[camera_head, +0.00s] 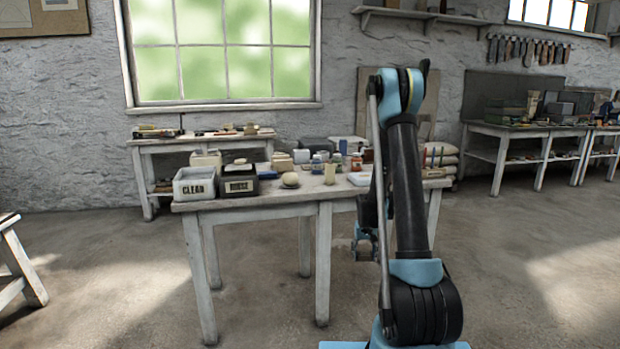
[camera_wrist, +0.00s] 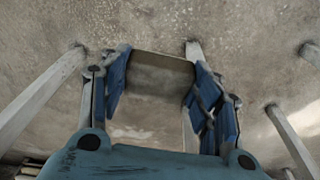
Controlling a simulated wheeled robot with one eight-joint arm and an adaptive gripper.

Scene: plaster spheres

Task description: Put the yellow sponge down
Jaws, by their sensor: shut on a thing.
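My gripper (camera_wrist: 160,85) is shut on a block in the wrist view, the yellow sponge (camera_wrist: 158,76). Its face looks dull grey-brown in shadow, with a paler yellowish edge along the top. The blue fingers press on its left and right sides. In the head view my gripper (camera_head: 364,245) hangs low beside the white table (camera_head: 260,200), below the tabletop level and partly behind my arm. The sponge cannot be made out there.
On the table stand a white bin marked CLEAN (camera_head: 195,184), a dark bin marked RINSE (camera_head: 239,181), a pale plaster sphere (camera_head: 290,180) and a beige cup (camera_head: 330,174). Several bottles and boxes crowd behind. The front tabletop strip near the cup looks mostly clear.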

